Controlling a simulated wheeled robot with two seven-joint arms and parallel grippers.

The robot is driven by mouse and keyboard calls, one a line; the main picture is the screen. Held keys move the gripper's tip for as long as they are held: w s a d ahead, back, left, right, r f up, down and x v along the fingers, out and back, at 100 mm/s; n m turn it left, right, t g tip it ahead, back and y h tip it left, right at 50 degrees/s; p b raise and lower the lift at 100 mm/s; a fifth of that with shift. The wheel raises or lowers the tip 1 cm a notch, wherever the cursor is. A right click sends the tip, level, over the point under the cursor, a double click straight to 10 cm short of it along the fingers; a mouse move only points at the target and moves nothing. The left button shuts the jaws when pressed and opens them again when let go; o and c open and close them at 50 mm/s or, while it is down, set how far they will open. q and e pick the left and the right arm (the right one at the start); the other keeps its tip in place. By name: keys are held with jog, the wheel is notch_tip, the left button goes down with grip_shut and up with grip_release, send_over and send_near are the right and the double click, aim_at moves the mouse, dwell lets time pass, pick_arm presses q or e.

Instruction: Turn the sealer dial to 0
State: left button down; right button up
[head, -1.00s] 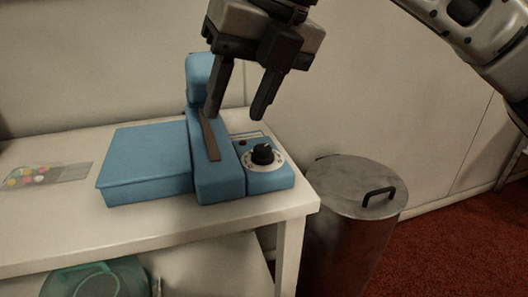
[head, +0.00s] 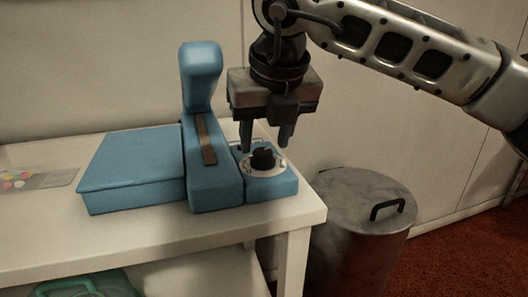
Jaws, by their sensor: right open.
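The blue sealer (head: 212,182) stands on the white table near its right end, its arm raised. Its black dial (head: 263,158) sits on a pale ring on the small blue box at the sealer's right side. I cannot read which mark the dial points to. My right gripper (head: 265,142) points down just above and slightly behind the dial, its fingers apart and empty. I cannot tell whether a finger touches the dial. My left gripper is not in view.
A flat blue platform (head: 132,170) adjoins the sealer's left. A bag of coloured sweets (head: 35,180) lies at the table's left. A lidded metal bin (head: 350,205) stands right of the white table (head: 150,230). A green item (head: 85,287) sits below the tabletop.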

aim_at(263, 157)
jog(key=shift+x, duration=1.05)
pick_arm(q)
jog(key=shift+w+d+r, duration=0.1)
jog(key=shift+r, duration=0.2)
pick_arm(e)
jog(key=shift+w+a+f, duration=0.1)
jog(key=shift+f, duration=0.15)
jog(key=c, duration=0.7)
